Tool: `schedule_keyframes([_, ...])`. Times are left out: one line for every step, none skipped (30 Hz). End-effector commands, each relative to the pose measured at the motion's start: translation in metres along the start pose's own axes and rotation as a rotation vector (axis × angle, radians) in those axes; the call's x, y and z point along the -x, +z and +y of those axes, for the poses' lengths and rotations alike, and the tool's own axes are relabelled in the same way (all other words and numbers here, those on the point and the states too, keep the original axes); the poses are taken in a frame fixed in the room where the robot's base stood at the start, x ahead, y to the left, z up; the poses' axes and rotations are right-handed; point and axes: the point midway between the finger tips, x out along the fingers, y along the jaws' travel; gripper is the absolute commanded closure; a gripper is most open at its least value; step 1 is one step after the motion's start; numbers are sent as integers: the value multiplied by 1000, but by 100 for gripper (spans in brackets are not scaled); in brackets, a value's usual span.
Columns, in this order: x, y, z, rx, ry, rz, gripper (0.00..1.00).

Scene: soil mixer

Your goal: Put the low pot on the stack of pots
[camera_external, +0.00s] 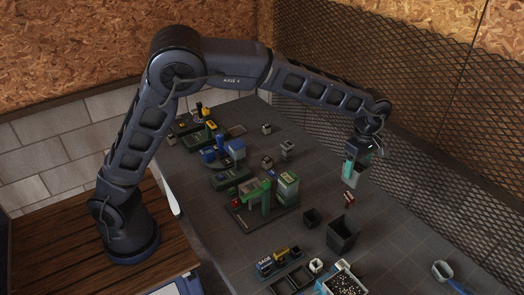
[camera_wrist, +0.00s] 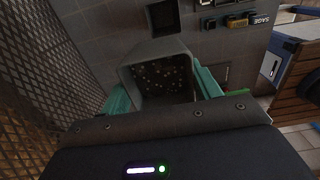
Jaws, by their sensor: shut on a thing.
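My gripper (camera_external: 356,168) is shut on a grey square pot (camera_wrist: 155,48), held in the air above the right side of the table. In the wrist view the pot sits between the two teal fingers, with dark, light-speckled material inside. A larger dark square pot (camera_external: 343,238) stands open on the table below and in front of my gripper. One dark square pot (camera_wrist: 163,17) shows beyond the held pot in the wrist view. I cannot tell which of these is the stack.
A green and grey machine (camera_external: 265,200) stands left of the gripper. A tray of speckled material (camera_external: 343,283) and a SAGE-labelled block (camera_external: 265,268) are at the front. A mesh fence (camera_external: 430,150) runs along the right. A small red item (camera_external: 349,199) lies below the gripper.

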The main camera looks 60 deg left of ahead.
Motion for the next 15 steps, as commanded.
schedule_keyframes([2,9,-6,-5,1,-1,61])
schedule_keyframes([3,12,-8,-7,1,-1,61])
schedule_keyframes([4,16,-10,-8,1,-1,61])
schedule_keyframes([5,19,-12,-9,0,-2,61])
schedule_keyframes([5,21,-14,-10,0,-2,61])
schedule_keyframes([4,23,-15,-10,0,-2,61])
schedule_keyframes([3,24,-16,-10,0,-2,61])
schedule_keyframes([1,25,-16,-10,-1,-2,61])
schedule_keyframes([-4,25,-16,-10,-1,-1,61])
schedule_keyframes([-9,25,-16,-10,-1,-1,61])
schedule_keyframes([-14,25,-16,-10,-2,0,61])
schedule_keyframes([-22,25,-17,-10,-3,1,61])
schedule_keyframes([-29,25,-17,-10,-2,1,61])
schedule_keyframes([-35,25,-17,-10,-3,1,61])
schedule_keyframes([-44,25,-17,-9,-2,0,61])
